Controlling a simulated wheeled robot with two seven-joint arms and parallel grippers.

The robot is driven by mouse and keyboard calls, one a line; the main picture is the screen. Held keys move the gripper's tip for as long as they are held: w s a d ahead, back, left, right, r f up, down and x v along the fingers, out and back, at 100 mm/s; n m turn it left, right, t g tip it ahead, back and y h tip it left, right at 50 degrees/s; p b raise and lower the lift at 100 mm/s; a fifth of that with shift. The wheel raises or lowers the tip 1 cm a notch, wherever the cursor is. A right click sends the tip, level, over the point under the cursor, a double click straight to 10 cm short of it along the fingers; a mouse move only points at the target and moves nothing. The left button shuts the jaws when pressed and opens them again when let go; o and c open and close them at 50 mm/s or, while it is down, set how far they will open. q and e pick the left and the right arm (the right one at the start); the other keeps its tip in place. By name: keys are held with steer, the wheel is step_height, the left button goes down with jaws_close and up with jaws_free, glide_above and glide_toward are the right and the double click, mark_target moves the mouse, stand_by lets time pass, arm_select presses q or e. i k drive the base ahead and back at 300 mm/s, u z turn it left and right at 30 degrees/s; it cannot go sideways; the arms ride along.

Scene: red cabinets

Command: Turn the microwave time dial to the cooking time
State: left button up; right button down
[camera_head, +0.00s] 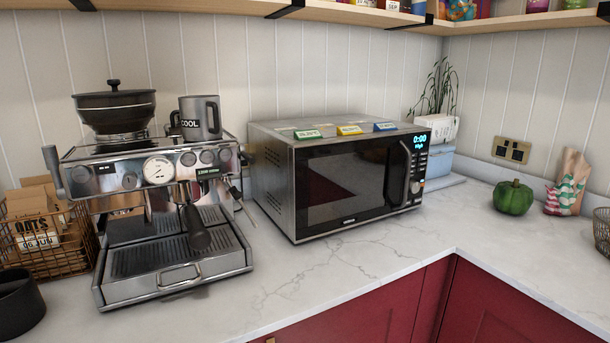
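The microwave (340,180) stands on the white marble counter, silver with a dark glass door and a vertical handle (406,172). Its door is shut. The control panel is a narrow strip at the right of its front. A display (420,141) at the top of the strip reads 0:00 with a second line below it. A small round pale dial (416,187) sits low on the strip, under rows of small buttons. The dial's markings are too small to read. Neither of my grippers is in view.
An espresso machine (160,205) with a pan and mugs on top stands left of the microwave. A wire basket (55,240) is at the far left. A green pepper (513,197) and a patterned bag (566,182) are at the right. The counter (370,245) before the microwave is clear.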

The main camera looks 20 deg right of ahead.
mark_target(414, 186)
steer(key=z, duration=1.5)
